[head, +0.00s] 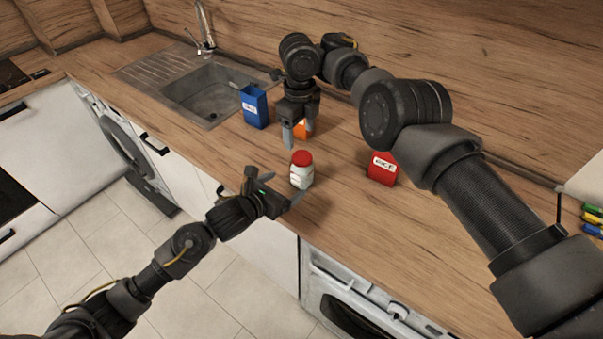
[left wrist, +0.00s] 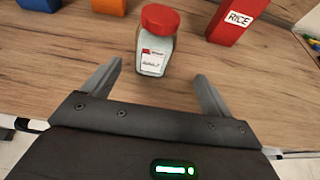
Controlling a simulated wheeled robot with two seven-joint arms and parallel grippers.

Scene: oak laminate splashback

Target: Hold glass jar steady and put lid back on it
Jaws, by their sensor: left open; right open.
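The glass jar (head: 301,178) stands upright on the wooden counter near the front edge. It has pale contents and a label. The red lid (head: 302,158) sits on top of the jar; whether it is tight I cannot tell. The left wrist view shows the jar (left wrist: 153,55) and the lid (left wrist: 160,18) too. My left gripper (head: 276,187) is open at the jar, one finger on either side; in the left wrist view the jar stands at the level of the fingertips (left wrist: 158,78), apparently untouched. My right gripper (head: 297,138) is open and empty above the counter behind the jar, pointing down.
A red rice box (head: 381,169) stands right of the jar, and a blue box (head: 255,106) stands back left beside the sink (head: 203,95). An orange box (head: 301,129) is partly hidden behind my right gripper. The counter between jar and rice box is clear.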

